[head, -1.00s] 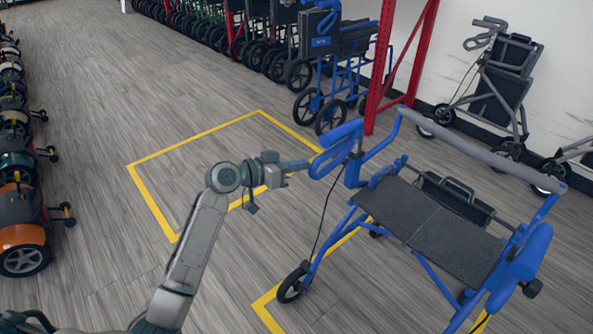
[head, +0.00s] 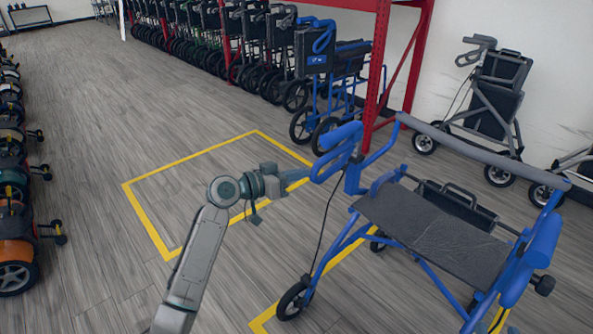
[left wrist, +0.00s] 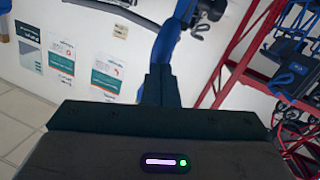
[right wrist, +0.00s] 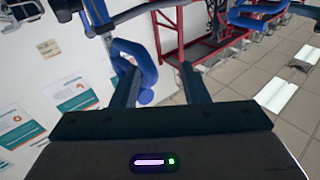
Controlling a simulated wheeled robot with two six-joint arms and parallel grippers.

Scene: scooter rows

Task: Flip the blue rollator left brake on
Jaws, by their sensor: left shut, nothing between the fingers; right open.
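The blue rollator (head: 352,240) stands upright on the floor at the right of the head view. Its near-left handle, with a looped blue brake lever (head: 330,160), is at the upper left of its frame. My left gripper (head: 303,176) is shut and empty, its tip right beside this loop; I cannot tell whether it touches. In the left wrist view the shut fingers (left wrist: 160,84) point at a blue handle part (left wrist: 166,45). My right gripper (right wrist: 160,85) is open, with a blue loop (right wrist: 140,68) by its left finger; it does not show in the head view. The brake's state is unclear.
A red rack post (head: 378,70) and blue wheeled walkers (head: 325,85) stand behind the rollator. A grey rollator (head: 490,100) is by the wall. Scooters (head: 15,235) line the left edge. The floor inside the yellow outline (head: 190,195) is clear.

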